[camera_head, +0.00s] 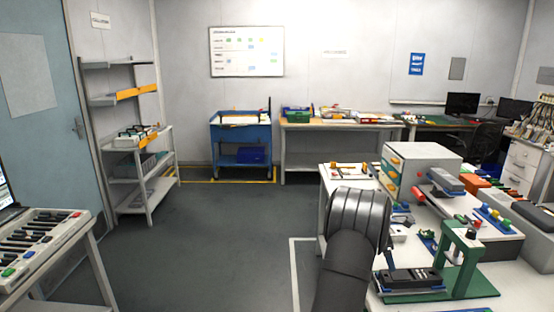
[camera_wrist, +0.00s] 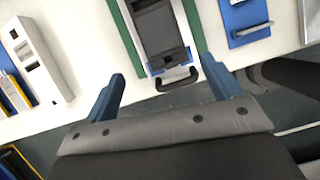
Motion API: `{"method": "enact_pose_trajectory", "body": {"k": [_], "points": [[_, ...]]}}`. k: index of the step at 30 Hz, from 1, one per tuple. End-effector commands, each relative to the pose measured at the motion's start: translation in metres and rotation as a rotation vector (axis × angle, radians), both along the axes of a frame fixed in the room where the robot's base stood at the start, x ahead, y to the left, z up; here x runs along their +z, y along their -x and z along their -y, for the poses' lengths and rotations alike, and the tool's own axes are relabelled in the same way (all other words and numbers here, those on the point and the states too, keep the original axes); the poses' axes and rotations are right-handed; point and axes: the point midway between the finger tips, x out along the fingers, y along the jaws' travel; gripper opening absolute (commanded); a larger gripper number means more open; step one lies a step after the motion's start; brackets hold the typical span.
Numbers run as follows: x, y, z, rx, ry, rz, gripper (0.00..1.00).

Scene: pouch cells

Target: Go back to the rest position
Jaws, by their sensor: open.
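My gripper (camera_wrist: 160,85) shows in the wrist view with two blue fingers spread wide apart and nothing between them. It points toward the front edge of the white table (camera_wrist: 88,25). A black and grey fixture with a handle (camera_wrist: 160,30) on a green base lies just beyond the fingertips, apart from them.
A green-framed press (camera_head: 461,262) stands on the table, with a grey-white machine (camera_head: 420,165) behind it. A blue plate with a handle (camera_wrist: 248,20) and a white block (camera_wrist: 38,60) flank the fixture. Open floor (camera_head: 220,240) lies left. A side table (camera_head: 40,240) stands far left.

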Motion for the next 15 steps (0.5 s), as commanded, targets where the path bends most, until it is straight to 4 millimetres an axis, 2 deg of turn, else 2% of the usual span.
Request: {"method": "enact_pose_trajectory", "body": {"k": [1, 6, 15], "points": [[0.001, -0.002, -0.010, -0.014, 0.000, 0.000, 0.83], [0.004, -0.004, -0.030, -0.070, -0.003, 0.001, 0.83], [0.005, -0.005, -0.040, -0.098, -0.003, 0.001, 0.83]]}}
